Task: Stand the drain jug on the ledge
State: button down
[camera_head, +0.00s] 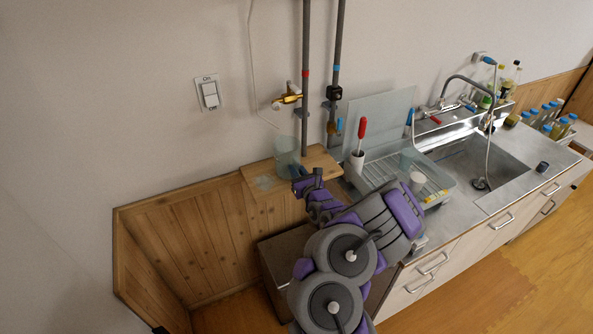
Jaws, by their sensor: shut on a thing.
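The drain jug (286,152) is a translucent pale green vessel, and it looks upright. My gripper (297,172) is at its lower right side and is shut on it; the fingertips are small and partly hidden by my purple and grey arm. The wooden ledge (323,158) runs along the wall, and the jug appears over its back part. I cannot tell whether the jug's base touches the ledge.
A brass tap (288,96) sticks out of the wall above the jug. Two vertical pipes (306,80) stand behind the ledge. A dish rack (405,178) and a red-handled brush (361,130) are close on the right. The ledge's left front part is clear.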

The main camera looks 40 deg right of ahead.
jog(key=shift+a+f, duration=0.1)
jog(key=shift+f, duration=0.2)
dwell(0.4)
jog(key=c, duration=0.9)
grip_release()
jog(key=shift+c, duration=0.2)
jog(key=p+v, duration=0.3)
jog(key=v, duration=1.4)
jog(key=shift+s+f+p, duration=0.2)
jog(key=shift+p, duration=0.1)
